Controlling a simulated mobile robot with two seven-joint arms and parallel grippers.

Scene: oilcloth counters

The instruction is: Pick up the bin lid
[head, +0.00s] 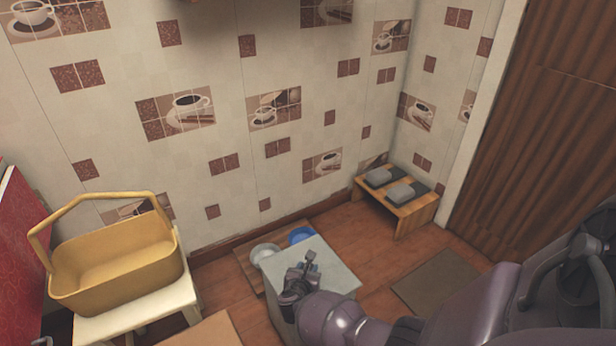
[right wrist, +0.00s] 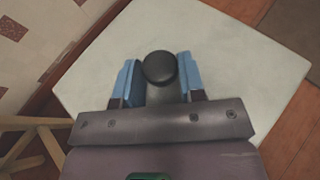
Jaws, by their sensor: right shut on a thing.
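The bin lid (head: 335,276) is a pale grey-white square panel on top of the bin, low in the middle of the head view. In the right wrist view the lid (right wrist: 240,60) fills most of the picture, with a round black knob (right wrist: 160,67) on it. My right gripper (head: 307,263) is over the lid. In the right wrist view its blue fingertips (right wrist: 157,80) are on either side of the knob, shut on it. I cannot tell whether the lid is lifted from the bin. My left gripper is not in view.
A yellow basket (head: 115,262) stands on a pale stool (head: 140,312) at left. Behind the bin are a white bowl (head: 263,253) and a blue bowl (head: 300,235). A wooden bench (head: 408,208) with grey slippers stands in the corner.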

